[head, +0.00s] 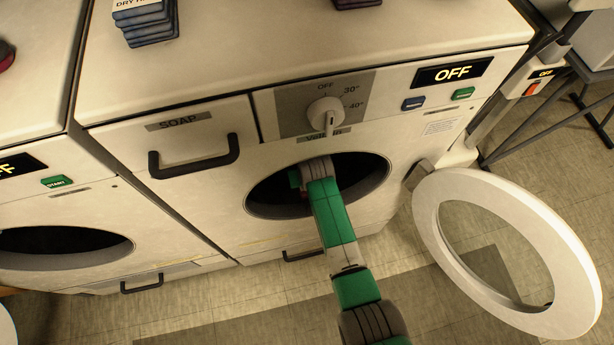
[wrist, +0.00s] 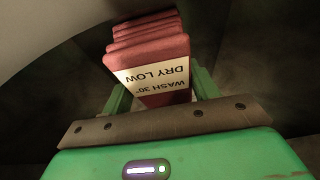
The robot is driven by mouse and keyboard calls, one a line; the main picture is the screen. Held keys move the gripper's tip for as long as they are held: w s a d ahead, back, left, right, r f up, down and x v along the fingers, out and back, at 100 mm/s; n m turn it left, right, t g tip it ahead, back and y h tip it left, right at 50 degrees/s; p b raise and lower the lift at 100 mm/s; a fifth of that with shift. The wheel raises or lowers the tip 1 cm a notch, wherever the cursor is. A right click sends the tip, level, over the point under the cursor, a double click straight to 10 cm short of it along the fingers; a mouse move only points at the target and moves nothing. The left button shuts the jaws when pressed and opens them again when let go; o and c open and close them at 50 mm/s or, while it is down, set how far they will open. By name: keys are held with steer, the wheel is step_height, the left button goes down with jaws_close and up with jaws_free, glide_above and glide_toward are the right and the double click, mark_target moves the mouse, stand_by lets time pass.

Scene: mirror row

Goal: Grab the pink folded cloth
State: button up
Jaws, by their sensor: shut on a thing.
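The pink folded cloth (wrist: 150,40) shows in the wrist view as a neat stack of reddish-pink folds with a white label reading "DRY LOW" and "WASH 30°". My gripper (wrist: 160,88) has its green fingers on either side of the cloth, shut on it. In the head view my green arm reaches through the round opening of the middle washer (head: 379,180), and the gripper's fingertips are hidden inside the dark drum. The cloth is mostly or wholly hidden there.
The washer's round door (head: 440,252) hangs open at the right. A soap drawer (head: 180,128) with a dark handle is left of the opening. Blue folded cloths (head: 148,28) lie on top of the machine. A second washer opening (head: 60,240) is at the left.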

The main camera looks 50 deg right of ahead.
steer(key=shift+r, duration=0.1)
steer(key=r+p, duration=0.1)
steer(key=r, duration=0.1)
steer(key=r+p, duration=0.2)
steer(key=r, duration=0.1)
steer(key=s+r+p, duration=0.1)
steer(key=r, duration=0.1)
steer(key=shift+a+r, duration=0.25)
steer(key=shift+r, duration=0.15)
steer(key=s+a+p, duration=0.2)
steer(key=s+a, duration=0.3)
steer(key=s, duration=0.3)
steer(key=s+a+p, duration=0.3)
steer(key=s+a, duration=0.1)
steer(key=s, duration=0.4)
steer(key=shift+a+f, duration=0.25)
steer(key=shift+a, duration=0.15)
